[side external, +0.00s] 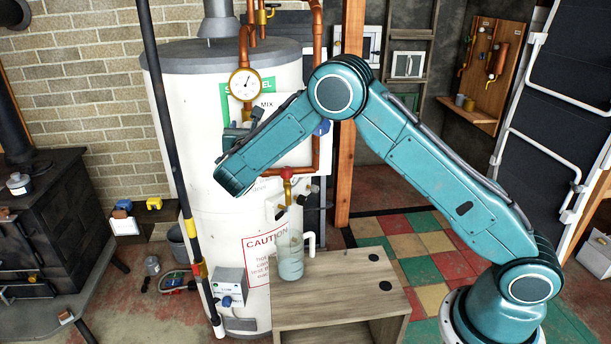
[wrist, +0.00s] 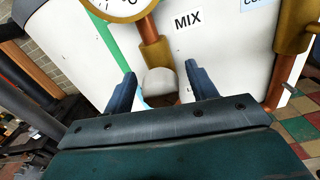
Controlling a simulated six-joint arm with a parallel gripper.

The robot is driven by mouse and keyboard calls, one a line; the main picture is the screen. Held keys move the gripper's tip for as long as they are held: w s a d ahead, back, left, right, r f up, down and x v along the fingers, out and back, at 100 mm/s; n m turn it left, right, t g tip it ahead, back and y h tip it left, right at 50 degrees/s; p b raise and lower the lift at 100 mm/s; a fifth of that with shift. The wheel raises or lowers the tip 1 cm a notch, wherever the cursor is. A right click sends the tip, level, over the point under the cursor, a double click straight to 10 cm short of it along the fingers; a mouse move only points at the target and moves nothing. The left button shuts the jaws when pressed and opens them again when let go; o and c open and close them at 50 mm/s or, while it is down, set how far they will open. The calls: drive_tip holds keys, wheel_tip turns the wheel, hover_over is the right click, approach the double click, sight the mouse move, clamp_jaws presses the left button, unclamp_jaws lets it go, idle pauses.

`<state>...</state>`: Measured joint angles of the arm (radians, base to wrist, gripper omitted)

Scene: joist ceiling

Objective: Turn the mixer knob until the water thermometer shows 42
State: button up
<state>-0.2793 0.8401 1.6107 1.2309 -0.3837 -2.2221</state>
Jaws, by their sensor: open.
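The thermometer, a round white dial in a brass rim (side external: 245,84), sits on the copper pipe in front of the white tank. Its needle is too small to read surely. In the wrist view only the dial's lower edge (wrist: 118,6) shows. A pale grey rounded knob (wrist: 160,80), apparently the mixer knob, is below the copper pipe and near the MIX label (wrist: 187,20). My gripper (wrist: 161,88) is open, with one dark blue finger on each side of the knob. I cannot tell whether they touch it. In the side view my arm hides the knob.
A tap with a red handle (side external: 287,173) is above a clear jug (side external: 290,258) on a wooden bench (side external: 340,290). A black pole (side external: 168,130) stands left of my arm. Copper pipes (side external: 316,150) run close to the right.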

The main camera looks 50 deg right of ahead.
drive_tip(key=shift+c, duration=0.3)
drive_tip(key=c, duration=0.9)
drive_tip(key=shift+m, duration=0.4)
drive_tip(key=m, duration=0.3)
drive_tip(key=shift+m, duration=2)
drive_tip(key=o, duration=1)
drive_tip(key=shift+c, duration=0.2)
